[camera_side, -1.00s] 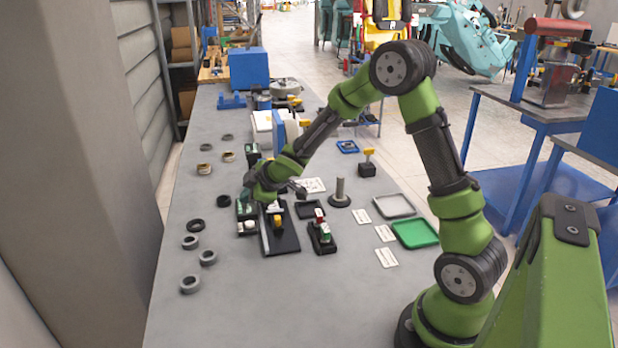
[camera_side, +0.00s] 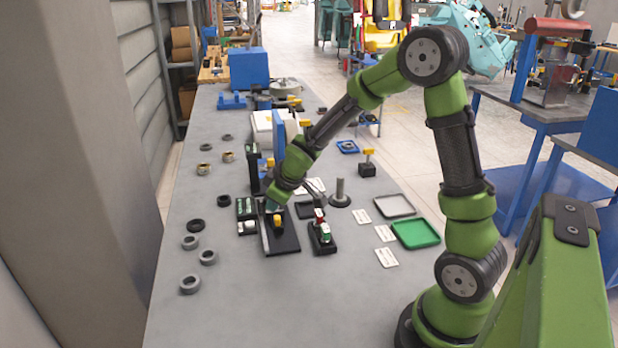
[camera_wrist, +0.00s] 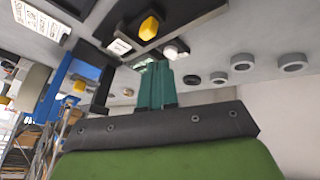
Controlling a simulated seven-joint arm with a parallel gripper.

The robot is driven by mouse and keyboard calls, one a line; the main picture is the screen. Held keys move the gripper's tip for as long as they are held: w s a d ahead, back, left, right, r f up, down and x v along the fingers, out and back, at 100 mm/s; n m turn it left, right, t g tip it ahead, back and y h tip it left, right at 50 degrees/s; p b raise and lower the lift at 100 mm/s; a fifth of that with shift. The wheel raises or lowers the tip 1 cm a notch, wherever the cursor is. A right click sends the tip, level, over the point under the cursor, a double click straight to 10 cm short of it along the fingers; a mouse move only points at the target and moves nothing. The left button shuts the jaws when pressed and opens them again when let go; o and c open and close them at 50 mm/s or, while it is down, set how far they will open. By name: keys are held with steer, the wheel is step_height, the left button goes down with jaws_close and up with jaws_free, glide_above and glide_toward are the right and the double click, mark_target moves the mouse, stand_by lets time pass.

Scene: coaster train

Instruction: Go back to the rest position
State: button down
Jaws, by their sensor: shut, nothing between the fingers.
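My gripper (camera_side: 271,206) is above the left part of the grey table (camera_side: 180,325), over a black fixture base (camera_side: 285,243). In the wrist view its two teal fingers (camera_wrist: 156,72) are together with nothing between them. The arm is bent, with its elbow high. A yellow-topped part (camera_side: 278,220) stands on the black base just below the gripper; a yellow knob also shows in the wrist view (camera_wrist: 149,27). The exact gap between fingertips and fixture is hard to tell.
Several dark and grey rings (camera_side: 190,284) lie on the left. A red and green part on a black block (camera_side: 320,235), a post on a round base (camera_side: 340,192), a green tray (camera_side: 415,233), a grey tray (camera_side: 394,206) and white cards are right of the gripper.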

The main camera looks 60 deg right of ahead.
steer(key=s+a+r+m+y, duration=0.1)
steer(key=s+a+r+m, duration=0.1)
steer(key=s+a+r, duration=0.2)
steer(key=s+a+r+m+y, duration=0.1)
steer(key=s+a+r, duration=0.3)
steer(key=s, duration=0.6)
steer(key=s+a+r+m+t+y, duration=0.1)
steer(key=s+a+r+m, duration=0.2)
steer(key=s+r, duration=0.3)
steer(key=shift+s+a+r+m+y, duration=0.3)
steer(key=shift+s+a+r+m, duration=0.1)
steer(key=shift+a+r, duration=0.3)
